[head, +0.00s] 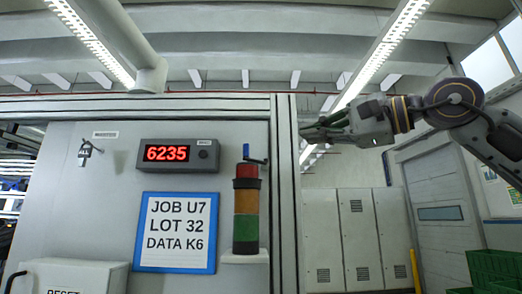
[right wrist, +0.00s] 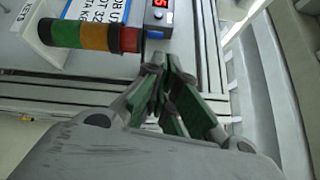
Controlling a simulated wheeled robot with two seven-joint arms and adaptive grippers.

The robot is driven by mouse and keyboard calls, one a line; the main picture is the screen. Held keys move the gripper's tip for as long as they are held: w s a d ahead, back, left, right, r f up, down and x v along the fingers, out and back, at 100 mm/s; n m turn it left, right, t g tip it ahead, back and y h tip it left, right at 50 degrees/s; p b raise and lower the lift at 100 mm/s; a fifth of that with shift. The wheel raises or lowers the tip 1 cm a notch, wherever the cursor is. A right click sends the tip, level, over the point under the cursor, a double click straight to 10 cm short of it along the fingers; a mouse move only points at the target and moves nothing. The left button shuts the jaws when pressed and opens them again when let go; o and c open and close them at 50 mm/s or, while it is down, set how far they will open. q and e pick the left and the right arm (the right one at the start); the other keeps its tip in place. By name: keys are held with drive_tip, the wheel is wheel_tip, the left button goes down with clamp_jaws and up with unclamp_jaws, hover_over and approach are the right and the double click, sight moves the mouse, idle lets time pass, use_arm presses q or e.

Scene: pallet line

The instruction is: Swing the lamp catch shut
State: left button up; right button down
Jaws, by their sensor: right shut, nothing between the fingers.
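The lamp tower (head: 246,210) stands on a small bracket on the grey panel, with red, orange and green sections from top to bottom. A small blue catch (head: 256,160) sits at its top, its arm sticking out to the right. My right gripper (head: 308,131) is shut and empty, above and to the right of the catch and apart from it in the head view. My left gripper is out of view.
A red display reading 6235 (head: 180,154) and a blue-framed job sign (head: 175,232) are on the panel, left of the lamp. A metal frame post (head: 286,190) stands right of it. Grey cabinets (head: 345,235) and green crates (head: 495,265) are farther back.

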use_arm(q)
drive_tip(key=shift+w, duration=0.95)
use_arm(e)
drive_tip(key=shift+f+n, duration=0.35)
drive_tip(key=shift+n, duration=0.55)
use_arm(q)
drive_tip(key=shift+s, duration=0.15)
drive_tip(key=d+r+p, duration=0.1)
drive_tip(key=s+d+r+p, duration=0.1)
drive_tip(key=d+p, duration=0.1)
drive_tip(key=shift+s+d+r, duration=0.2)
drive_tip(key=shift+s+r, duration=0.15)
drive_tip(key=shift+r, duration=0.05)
use_arm(e)
drive_tip(key=x, duration=1.4)
drive_tip(key=shift+f, duration=0.2)
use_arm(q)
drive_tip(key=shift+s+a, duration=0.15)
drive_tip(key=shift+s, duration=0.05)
